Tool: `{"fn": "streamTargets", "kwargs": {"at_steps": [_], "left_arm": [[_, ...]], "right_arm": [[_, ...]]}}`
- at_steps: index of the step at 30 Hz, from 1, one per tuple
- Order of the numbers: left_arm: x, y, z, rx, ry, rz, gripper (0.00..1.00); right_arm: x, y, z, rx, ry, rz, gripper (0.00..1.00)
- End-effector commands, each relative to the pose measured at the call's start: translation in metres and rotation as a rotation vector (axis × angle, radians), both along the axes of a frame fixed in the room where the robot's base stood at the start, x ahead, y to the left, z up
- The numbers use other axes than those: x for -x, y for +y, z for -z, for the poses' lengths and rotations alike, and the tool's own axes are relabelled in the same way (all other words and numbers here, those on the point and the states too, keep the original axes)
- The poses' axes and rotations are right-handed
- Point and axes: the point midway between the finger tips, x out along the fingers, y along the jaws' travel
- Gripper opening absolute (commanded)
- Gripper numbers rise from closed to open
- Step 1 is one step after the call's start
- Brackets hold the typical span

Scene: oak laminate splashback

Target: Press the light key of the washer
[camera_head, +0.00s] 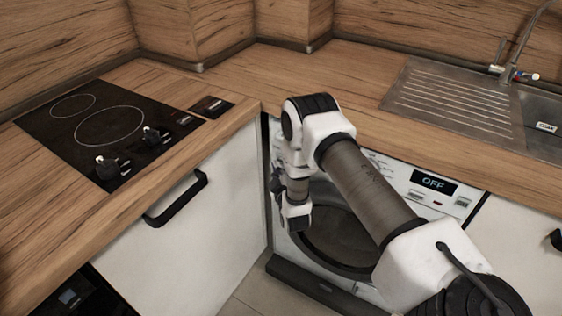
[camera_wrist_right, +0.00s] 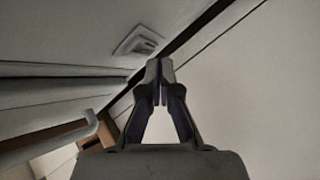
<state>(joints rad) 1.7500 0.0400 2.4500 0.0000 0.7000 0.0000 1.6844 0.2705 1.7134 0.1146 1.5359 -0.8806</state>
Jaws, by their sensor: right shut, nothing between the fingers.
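The white washer (camera_head: 385,170) stands under the counter, with a dark round door (camera_head: 340,238) and a display (camera_head: 433,183) that reads OFF. Small keys (camera_head: 461,202) sit around the display; I cannot read which is the light key. My right arm crosses in front of the washer and hides part of its panel. My right gripper (camera_head: 276,182) is small and partly hidden at the washer's left side. In the right wrist view the gripper (camera_wrist_right: 160,72) is shut and empty, pointing toward a pale surface with a small raised square part (camera_wrist_right: 138,42). Contact is not clear. My left gripper is out of view.
A black hob (camera_head: 95,130) with knobs lies in the wooden counter (camera_head: 240,80) at left. A white cabinet door with a black handle (camera_head: 177,198) is left of the washer. A steel sink with drainboard (camera_head: 455,105) is at right.

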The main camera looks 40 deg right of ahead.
Motion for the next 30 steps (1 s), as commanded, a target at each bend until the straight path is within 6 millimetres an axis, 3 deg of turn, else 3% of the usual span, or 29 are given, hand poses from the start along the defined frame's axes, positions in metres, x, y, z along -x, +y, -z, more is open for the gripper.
{"fn": "streamTargets", "kwargs": {"at_steps": [15,30], "left_arm": [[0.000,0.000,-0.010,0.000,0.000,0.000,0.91],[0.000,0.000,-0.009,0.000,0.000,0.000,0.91]], "right_arm": [[0.021,0.053,0.000,0.000,0.002,-0.003,0.00],[0.022,0.055,0.000,0.000,-0.001,-0.001,0.00]]}}
